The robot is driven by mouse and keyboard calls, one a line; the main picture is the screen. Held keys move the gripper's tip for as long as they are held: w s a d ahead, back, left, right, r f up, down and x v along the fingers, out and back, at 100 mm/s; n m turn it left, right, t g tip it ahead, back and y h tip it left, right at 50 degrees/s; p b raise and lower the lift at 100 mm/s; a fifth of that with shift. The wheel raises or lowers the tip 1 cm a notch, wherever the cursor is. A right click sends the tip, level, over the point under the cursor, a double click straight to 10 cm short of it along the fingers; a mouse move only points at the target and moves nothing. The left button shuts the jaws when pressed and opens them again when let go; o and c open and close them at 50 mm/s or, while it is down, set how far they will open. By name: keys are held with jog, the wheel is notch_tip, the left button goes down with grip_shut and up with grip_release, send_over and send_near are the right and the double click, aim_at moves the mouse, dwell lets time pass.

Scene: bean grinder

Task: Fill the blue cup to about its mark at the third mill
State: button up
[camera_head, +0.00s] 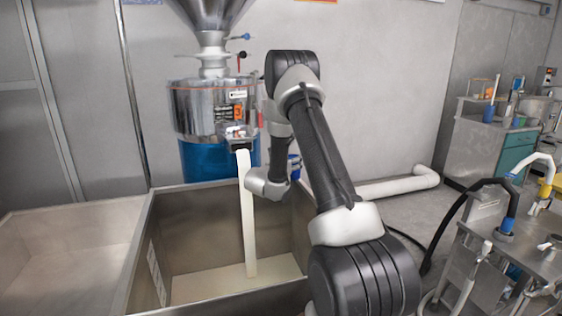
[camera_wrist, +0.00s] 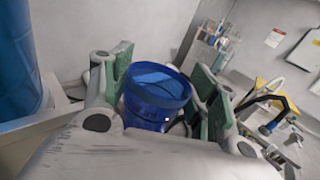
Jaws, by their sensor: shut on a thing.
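The third mill (camera_head: 207,108) stands at the back, with a steel hopper, an orange "3" label and a blue lower body. A pale, straight column (camera_head: 247,215) runs from under its spout (camera_head: 237,143) down into the steel bin and looks like a falling stream. The blue cup (camera_head: 293,168) shows partly behind my arm, to the right of this column. In the wrist view the cup (camera_wrist: 157,98) sits between the green pads of my gripper (camera_wrist: 164,82), which is shut on it. Its inside looks blue, with no pale contents visible. A small white spot shows on its side.
The steel bin (camera_head: 136,262) below the mill has a pale layer on its floor. Another steel basin (camera_head: 62,245) adjoins it at left. A white pipe (camera_head: 400,185) lies along the wall. A cart with hoses (camera_head: 505,240) and a bench (camera_head: 490,145) stand at right.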

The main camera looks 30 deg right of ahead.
jog(key=w+a, duration=0.3)
jog(key=a, duration=0.8)
jog(key=shift+w+a+r, duration=0.1)
dwell(0.5)
jog(key=w+a, duration=0.2)
jog(key=a, duration=0.6)
jog(key=shift+w, duration=0.1)
dwell(0.3)
dwell(2.7)
jog(key=s+d, duration=0.2)
jog(key=d, duration=0.6)
jog(key=shift+s, duration=0.15)
jog(key=shift+d+r, duration=0.1)
jog(key=shift+d, duration=0.05)
dwell(0.4)
